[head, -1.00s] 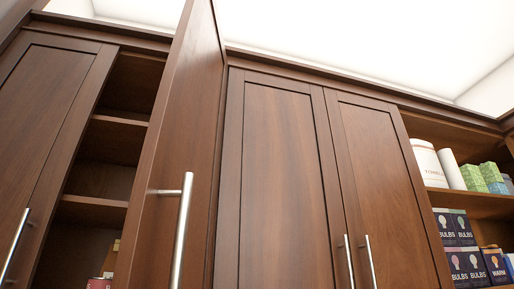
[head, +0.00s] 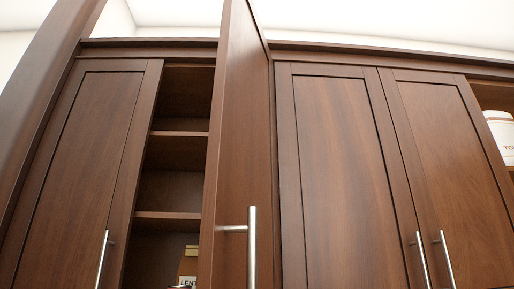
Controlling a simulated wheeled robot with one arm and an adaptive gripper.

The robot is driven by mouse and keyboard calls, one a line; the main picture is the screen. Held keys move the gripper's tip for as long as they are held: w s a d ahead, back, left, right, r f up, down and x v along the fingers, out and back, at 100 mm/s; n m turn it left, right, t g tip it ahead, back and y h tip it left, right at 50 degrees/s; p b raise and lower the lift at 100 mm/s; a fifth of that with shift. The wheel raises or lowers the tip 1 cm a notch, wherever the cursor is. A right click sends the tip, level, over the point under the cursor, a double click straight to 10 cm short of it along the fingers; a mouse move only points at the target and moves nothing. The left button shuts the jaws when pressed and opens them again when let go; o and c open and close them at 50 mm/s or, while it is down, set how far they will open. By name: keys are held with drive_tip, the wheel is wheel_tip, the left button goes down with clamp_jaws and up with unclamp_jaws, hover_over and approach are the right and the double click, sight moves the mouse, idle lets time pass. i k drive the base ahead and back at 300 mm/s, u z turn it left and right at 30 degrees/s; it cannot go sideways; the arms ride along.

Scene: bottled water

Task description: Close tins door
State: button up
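A brown wooden cabinet door (head: 241,150) stands open, swung out toward me, with a vertical silver bar handle (head: 252,248) on it. To its left is the open cabinet interior with bare shelves (head: 178,150). Low in it is a partly hidden box with lettering that seems to start "LENT" (head: 188,268). No tins can be made out. My gripper is not in view.
A shut door (head: 80,170) with a silver handle (head: 103,258) is left of the opening. Two shut doors (head: 340,170) (head: 445,170) with handles are on the right. An open shelf at the far right holds a white canister (head: 502,135).

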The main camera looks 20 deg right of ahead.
sight(239, 243)
drive_tip(key=z, duration=0.2)
drive_tip(key=k, duration=0.85)
drive_tip(key=u, duration=1.05)
